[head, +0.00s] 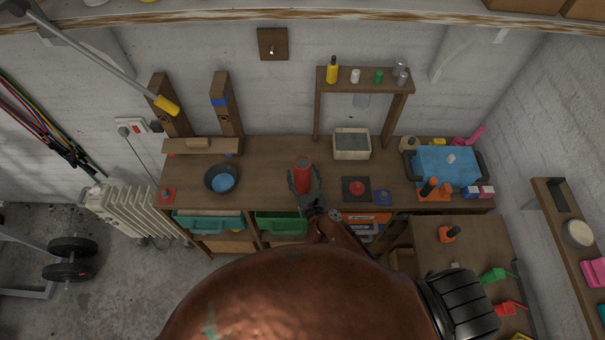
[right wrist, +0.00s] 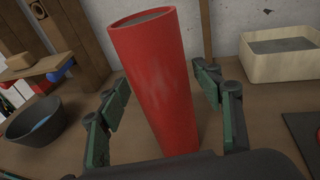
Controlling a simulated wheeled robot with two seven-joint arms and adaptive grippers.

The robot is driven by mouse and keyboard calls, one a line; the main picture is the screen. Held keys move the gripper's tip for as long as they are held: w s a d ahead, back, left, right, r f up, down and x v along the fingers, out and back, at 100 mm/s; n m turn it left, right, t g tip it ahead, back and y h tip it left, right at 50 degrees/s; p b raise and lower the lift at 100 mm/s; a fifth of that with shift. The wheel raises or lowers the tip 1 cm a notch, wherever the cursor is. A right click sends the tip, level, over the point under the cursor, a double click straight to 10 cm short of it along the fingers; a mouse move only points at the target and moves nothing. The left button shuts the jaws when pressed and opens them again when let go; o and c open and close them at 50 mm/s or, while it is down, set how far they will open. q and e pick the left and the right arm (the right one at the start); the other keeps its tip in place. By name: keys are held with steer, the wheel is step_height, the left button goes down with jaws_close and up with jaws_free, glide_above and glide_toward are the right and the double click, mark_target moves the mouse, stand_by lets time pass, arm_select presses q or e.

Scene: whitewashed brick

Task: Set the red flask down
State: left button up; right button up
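The red flask (head: 303,172) is a plain red cylinder with a grey top, near the middle of the wooden workbench (head: 262,160). In the right wrist view the flask (right wrist: 155,75) rises between the two fingers and leans slightly in the picture. My right gripper (head: 305,190) has its green-and-black fingers on either side of the flask. In the right wrist view the fingers (right wrist: 160,105) are spread, with a visible gap on each side of the flask. My left gripper is not in view.
A dark bowl (head: 222,179) stands left of the flask, and a dark square plate with a red knob (head: 356,189) to the right. A cream box (head: 351,144) sits behind, under a small shelf (head: 364,75). A blue tub (head: 447,166) is at the right. Bare bench lies between flask and bowl.

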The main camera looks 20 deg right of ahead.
steer(key=shift+r, duration=0.2)
steer(key=shift+s, duration=0.35)
steer(key=s+r+b, duration=0.1)
steer(key=s, duration=1)
steer(key=shift+a+r+b, duration=0.25)
steer(key=shift+r+b, duration=0.1)
steer(key=shift+b, duration=0.05)
